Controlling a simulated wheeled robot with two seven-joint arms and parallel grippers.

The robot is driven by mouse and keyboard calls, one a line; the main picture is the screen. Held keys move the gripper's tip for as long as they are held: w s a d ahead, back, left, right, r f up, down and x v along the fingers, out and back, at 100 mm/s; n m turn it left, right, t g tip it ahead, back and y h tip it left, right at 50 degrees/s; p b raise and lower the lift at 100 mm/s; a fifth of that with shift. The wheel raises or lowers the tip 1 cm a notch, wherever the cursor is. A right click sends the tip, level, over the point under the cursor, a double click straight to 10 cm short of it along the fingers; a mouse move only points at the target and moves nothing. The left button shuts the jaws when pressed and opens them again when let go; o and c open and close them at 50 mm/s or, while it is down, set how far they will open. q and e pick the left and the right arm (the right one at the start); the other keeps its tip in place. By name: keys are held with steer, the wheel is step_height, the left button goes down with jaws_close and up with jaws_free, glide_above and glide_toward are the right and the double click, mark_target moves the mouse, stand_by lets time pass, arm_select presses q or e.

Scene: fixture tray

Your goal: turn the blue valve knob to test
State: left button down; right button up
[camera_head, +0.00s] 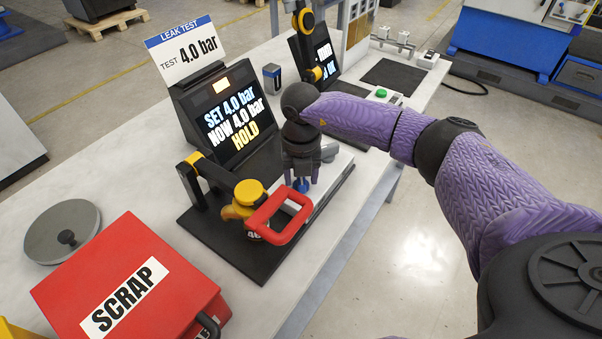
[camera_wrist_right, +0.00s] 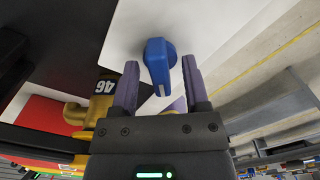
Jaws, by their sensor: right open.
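The blue valve knob (camera_wrist_right: 158,62) shows in the right wrist view, on a white surface, with a white mark on its end towards the gripper. My right gripper (camera_wrist_right: 160,72) is open, with one finger on each side of the knob; whether either finger touches it I cannot tell. In the head view my right gripper (camera_head: 302,177) points down over the knob (camera_head: 301,186), which is mostly hidden. The test screen (camera_head: 232,120) reads SET 4.0 bar, NOW 4.0 bar, HOLD. The sign (camera_head: 186,50) above it reads LEAK TEST, TEST 4.0 bar. My left gripper is not in view.
A red clamp handle (camera_head: 262,219) and a yellow clamp (camera_head: 247,193) stand close in front of the knob. A red SCRAP box (camera_head: 180,272) and a round grey lid (camera_head: 62,222) are at the left. A second screen (camera_head: 325,60) stands behind.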

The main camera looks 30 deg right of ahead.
step_height(320, 180, up, 10)
steer(key=shift+p, duration=0.95)
